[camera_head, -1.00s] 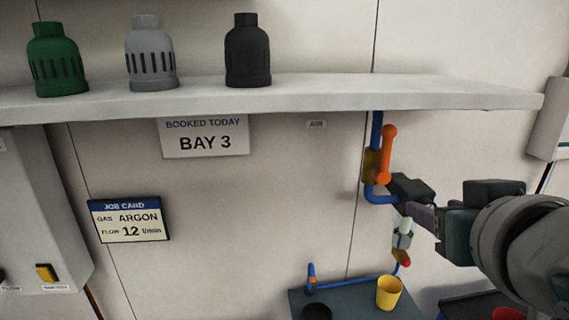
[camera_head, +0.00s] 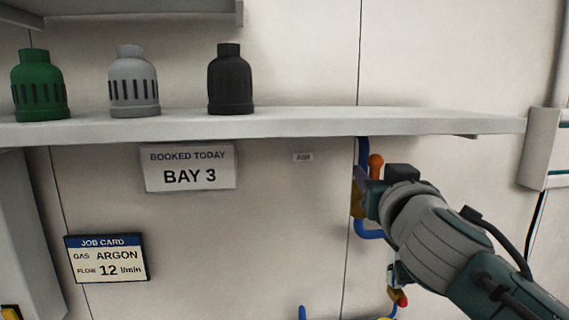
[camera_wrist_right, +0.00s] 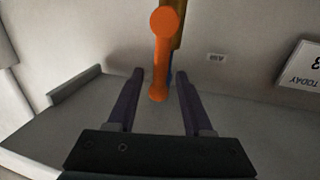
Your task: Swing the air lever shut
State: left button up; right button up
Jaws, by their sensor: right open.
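The orange air lever (camera_head: 376,166) shows only its rounded top beside the blue pipe (camera_head: 363,150), under the shelf. My right gripper hides the rest of it and part of the brass-coloured valve body (camera_head: 357,200). In the right wrist view the lever (camera_wrist_right: 161,55) runs lengthwise between the two dark fingers of my right gripper (camera_wrist_right: 160,74). The fingers are apart, with a gap showing on each side of the lever. The valve body also shows there, behind the lever (camera_wrist_right: 177,35). My left gripper is not in view.
The grey shelf (camera_head: 280,124) runs just above the lever and holds green, grey and black bottle-shaped caps (camera_head: 230,82). An AIR label (camera_head: 303,157) and a BAY 3 sign (camera_head: 190,168) are on the wall to the left. A job card (camera_head: 106,258) hangs lower left.

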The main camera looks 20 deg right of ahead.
jog(key=shift+w+d, duration=0.3)
jog(key=shift+w, duration=0.3)
jog(key=shift+c, duration=0.3)
grip_shut()
dwell(0.8)
